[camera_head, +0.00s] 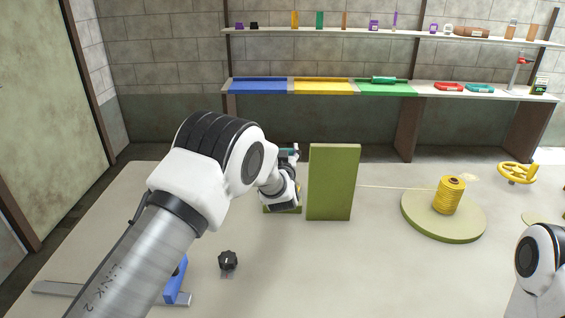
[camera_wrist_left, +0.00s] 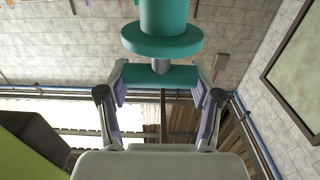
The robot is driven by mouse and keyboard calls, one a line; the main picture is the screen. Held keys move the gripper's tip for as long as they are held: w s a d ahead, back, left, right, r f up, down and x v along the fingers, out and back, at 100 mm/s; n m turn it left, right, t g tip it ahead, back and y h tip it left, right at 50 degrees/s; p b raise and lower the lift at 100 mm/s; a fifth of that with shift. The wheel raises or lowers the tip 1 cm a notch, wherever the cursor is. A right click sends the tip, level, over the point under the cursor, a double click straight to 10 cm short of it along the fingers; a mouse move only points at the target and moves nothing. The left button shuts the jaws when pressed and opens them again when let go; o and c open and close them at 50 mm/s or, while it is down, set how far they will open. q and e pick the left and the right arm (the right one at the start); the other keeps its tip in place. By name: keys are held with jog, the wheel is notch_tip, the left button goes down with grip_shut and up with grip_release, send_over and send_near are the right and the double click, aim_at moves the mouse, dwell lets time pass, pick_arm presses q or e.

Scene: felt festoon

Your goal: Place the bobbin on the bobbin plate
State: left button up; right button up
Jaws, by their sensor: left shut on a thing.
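My left gripper (camera_wrist_left: 160,90) is shut on a teal piece (camera_wrist_left: 150,76), which lies crosswise between its fingers. A teal cylinder with a round flange (camera_wrist_left: 161,38) and a grey tip is right beyond the fingers; I cannot tell if it joins the held piece. In the head view the gripper (camera_head: 290,168) is beside an upright olive-green panel (camera_head: 333,182), with a bit of teal (camera_head: 288,153) showing. A yellow spool (camera_head: 450,196) stands upright on a round olive plate (camera_head: 425,221) to the right. I cannot tell for certain which piece is the bobbin or its plate.
A thin line runs from the yellow spool left to the panel. A black knob (camera_head: 228,260) and a blue bracket (camera_head: 177,282) are on the table at front left. A yellow handwheel (camera_head: 518,173) is at far right. Wall shelves (camera_head: 450,93) hold coloured mats and small items.

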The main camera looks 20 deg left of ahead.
pick_arm(q)
notch_tip(320, 180, down, 3)
jog(key=shift+s+r+b, duration=0.1)
jog(key=shift+r+b, duration=0.1)
jog(key=shift+b, duration=0.1)
jog(key=shift+f, duration=0.15)
jog(key=o, duration=1.2)
pick_arm(e)
jog(key=shift+f, duration=0.8)
pick_arm(q)
jog(key=shift+o, duration=0.2)
jog(key=shift+r, duration=0.2)
jog(key=shift+s+d+f, duration=0.15)
jog(key=shift+s+d, duration=0.05)
jog(key=shift+s, duration=0.1)
jog(key=b+v, duration=0.2)
jog(key=v, duration=0.9)
jog(key=shift+s, duration=0.15)
pick_arm(e)
notch_tip(320, 180, down, 2)
